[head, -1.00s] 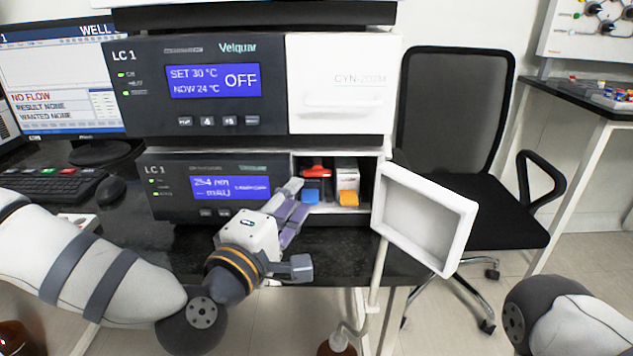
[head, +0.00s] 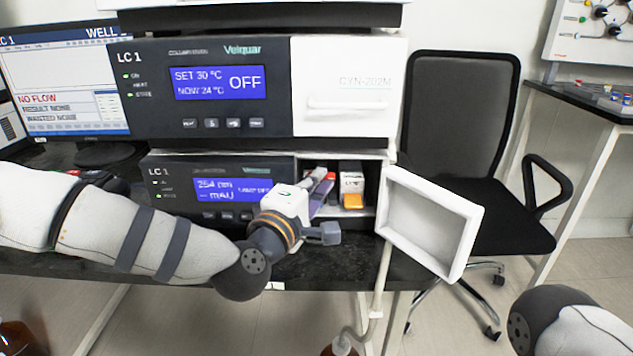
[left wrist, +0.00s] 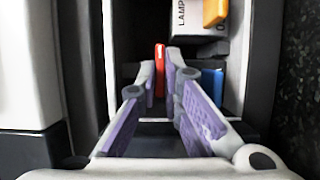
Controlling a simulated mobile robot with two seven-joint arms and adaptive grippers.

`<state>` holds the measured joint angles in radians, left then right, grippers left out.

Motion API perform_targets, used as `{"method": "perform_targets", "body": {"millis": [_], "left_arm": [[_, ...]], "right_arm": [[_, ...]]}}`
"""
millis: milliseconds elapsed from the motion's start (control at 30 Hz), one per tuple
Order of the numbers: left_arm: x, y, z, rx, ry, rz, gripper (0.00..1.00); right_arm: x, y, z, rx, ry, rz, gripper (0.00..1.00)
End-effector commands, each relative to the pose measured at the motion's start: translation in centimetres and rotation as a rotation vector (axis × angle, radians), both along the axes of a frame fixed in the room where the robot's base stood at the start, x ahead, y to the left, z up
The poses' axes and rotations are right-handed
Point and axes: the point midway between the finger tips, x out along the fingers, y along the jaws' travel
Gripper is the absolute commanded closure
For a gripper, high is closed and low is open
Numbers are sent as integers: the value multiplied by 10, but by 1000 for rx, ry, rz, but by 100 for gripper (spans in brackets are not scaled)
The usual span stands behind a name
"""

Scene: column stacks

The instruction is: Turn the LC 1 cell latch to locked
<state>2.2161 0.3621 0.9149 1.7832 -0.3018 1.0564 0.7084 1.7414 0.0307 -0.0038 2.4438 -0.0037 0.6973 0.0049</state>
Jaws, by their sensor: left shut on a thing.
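The cell latch is a red lever (left wrist: 160,56) inside the open bay of the lower LC 1 unit (head: 168,190). In the left wrist view it stands upright in the picture, between the fingertips. My left gripper (head: 324,180) reaches into the bay from the front left. Its purple-padded fingers (left wrist: 160,72) are shut on the red lever. In the head view the gripper covers most of the latch. The latch's lock markings cannot be read. My right gripper is out of view.
Beside the latch, a white lamp box (head: 352,180) carries an orange tab (head: 353,201). A blue tab (left wrist: 212,84) lies just right of the fingers. An open white door (head: 435,222) hangs at the bay's right. A black chair (head: 465,160) stands beyond.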

Motion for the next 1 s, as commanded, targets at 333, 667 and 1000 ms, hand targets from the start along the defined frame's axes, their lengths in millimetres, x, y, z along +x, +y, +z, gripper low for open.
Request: {"method": "perform_targets", "body": {"millis": [333,667,1000], "left_arm": [[1,1,-6,-88,4,2,100],[1,0,-12,-365,5,2,100],[1,-2,-14,-689,4,2,100]], "right_arm": [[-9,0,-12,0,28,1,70],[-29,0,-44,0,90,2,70],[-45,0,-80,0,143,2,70]]}}
